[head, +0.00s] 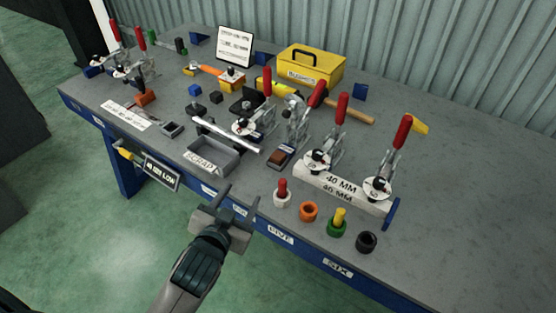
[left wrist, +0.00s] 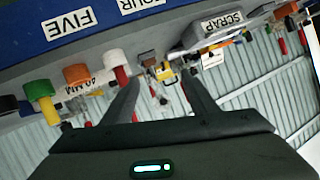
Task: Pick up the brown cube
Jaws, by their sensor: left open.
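The brown cube (head: 279,156) sits on the workbench, at the near end of a small dark holder between the grey scrap bin and the clamps. In the left wrist view a small brown block (left wrist: 148,57) shows just beyond and between my fingertips, upside down and partly crowded by other items. My left gripper (head: 242,194) is open and empty at the bench's front edge, in front of and to the left of the cube, apart from it. Its two fingers also show in the left wrist view (left wrist: 161,77). My right gripper is not in view.
The scrap bin (head: 212,157) stands left of the cube. Red-handled toggle clamps (head: 318,158) stand behind and right of it. Coloured cylinders and rings, including an orange ring (head: 308,211), line the front right. The bench's right end (head: 460,245) is clear.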

